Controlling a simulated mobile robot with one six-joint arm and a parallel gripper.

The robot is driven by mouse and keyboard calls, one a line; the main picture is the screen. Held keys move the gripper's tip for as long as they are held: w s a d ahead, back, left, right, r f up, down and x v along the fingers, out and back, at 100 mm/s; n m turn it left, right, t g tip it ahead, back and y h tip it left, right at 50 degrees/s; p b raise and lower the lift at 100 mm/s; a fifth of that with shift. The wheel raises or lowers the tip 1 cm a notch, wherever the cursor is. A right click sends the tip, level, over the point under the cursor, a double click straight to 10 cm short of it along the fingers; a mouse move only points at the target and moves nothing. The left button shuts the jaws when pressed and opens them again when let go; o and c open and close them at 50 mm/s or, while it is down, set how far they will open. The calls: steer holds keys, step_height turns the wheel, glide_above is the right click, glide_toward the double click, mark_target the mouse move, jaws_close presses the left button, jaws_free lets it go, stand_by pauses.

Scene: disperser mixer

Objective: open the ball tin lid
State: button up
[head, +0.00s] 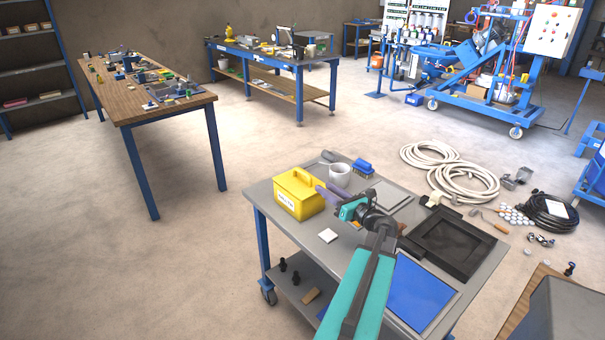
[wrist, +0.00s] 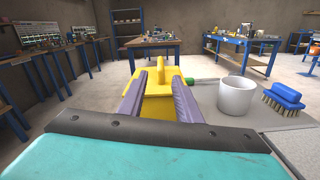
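The yellow ball tin (head: 299,193) stands on the grey cart top, with a white label on its front and its lid (head: 296,178) on, a raised yellow handle on top. My gripper (head: 320,188) is at the right side of the tin in the head view. In the wrist view my two purple fingers (wrist: 160,75) are apart, and the yellow tin (wrist: 160,108) shows between and beyond them with its handle rising. The fingers are open. I cannot tell whether they touch the tin.
A black tray (head: 447,241) and a blue mat (head: 418,291) cover the cart's right part.

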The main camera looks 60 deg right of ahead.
mark_target(307, 176)
steer(key=shift+w+d, duration=0.1)
steer(key=p+x, duration=0.3)
steer(key=x, duration=1)
steer(key=shift+w+d+f+p, duration=0.1)
steer(key=shift+w+p, duration=0.1)
steer(key=shift+p, duration=0.2)
steer(key=shift+c, duration=0.4)
jaws_close()
